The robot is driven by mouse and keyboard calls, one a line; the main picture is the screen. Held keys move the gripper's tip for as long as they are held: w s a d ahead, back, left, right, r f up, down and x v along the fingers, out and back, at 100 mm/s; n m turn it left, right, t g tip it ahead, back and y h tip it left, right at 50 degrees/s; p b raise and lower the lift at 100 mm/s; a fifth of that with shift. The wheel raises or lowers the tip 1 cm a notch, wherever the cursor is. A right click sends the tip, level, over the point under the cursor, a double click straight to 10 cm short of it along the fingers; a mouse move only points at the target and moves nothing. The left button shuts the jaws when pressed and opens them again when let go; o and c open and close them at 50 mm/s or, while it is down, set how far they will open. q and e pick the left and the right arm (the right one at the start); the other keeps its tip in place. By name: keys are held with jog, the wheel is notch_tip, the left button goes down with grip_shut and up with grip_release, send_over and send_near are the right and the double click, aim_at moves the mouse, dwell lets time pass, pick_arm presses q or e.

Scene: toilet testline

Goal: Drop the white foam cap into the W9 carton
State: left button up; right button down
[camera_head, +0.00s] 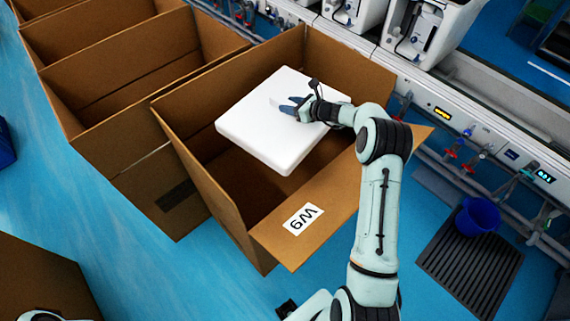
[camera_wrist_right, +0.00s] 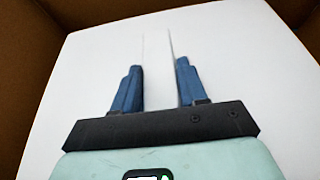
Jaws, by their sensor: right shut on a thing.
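The white foam cap (camera_head: 250,128) is a thick, flat white slab. My right gripper (camera_head: 289,106) is shut on a raised ridge on its upper face. The cap is over the opening of the W9 carton (camera_head: 335,205), a brown open box with a white W9 label on its front flap. The cap looks slightly tilted, and its lower edge lies within the carton's outline. In the right wrist view the blue fingers (camera_wrist_right: 156,85) stand on both sides of the ridge, and the white cap (camera_wrist_right: 235,75) fills most of the picture. Its underside is hidden.
Several more open brown cartons (camera_head: 120,55) stand close together to the left of the W9 carton. A conveyor line (camera_head: 440,105) with fittings runs behind and to the right. A blue bucket (camera_head: 478,217) stands on a dark slatted mat (camera_head: 470,265).

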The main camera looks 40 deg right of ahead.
aim_at(321, 128)
jog(key=shift+s+f+b, duration=0.15)
jog(key=shift+f+b, duration=0.95)
jog(key=shift+f, duration=1.25)
pick_arm(q)
jog(key=s+f, duration=0.2)
jog(key=f, duration=0.1)
pick_arm(e)
jog(key=c, duration=0.5)
grip_release()
pick_arm(q)
jog(key=shift+s+f+b, duration=0.3)
jog(key=shift+f+b, duration=0.5)
jog(key=shift+f, duration=0.1)
pick_arm(e)
jog(key=v, duration=1.3)
jog(key=shift+s+d, duration=0.1)
jog(key=shift+s, duration=0.1)
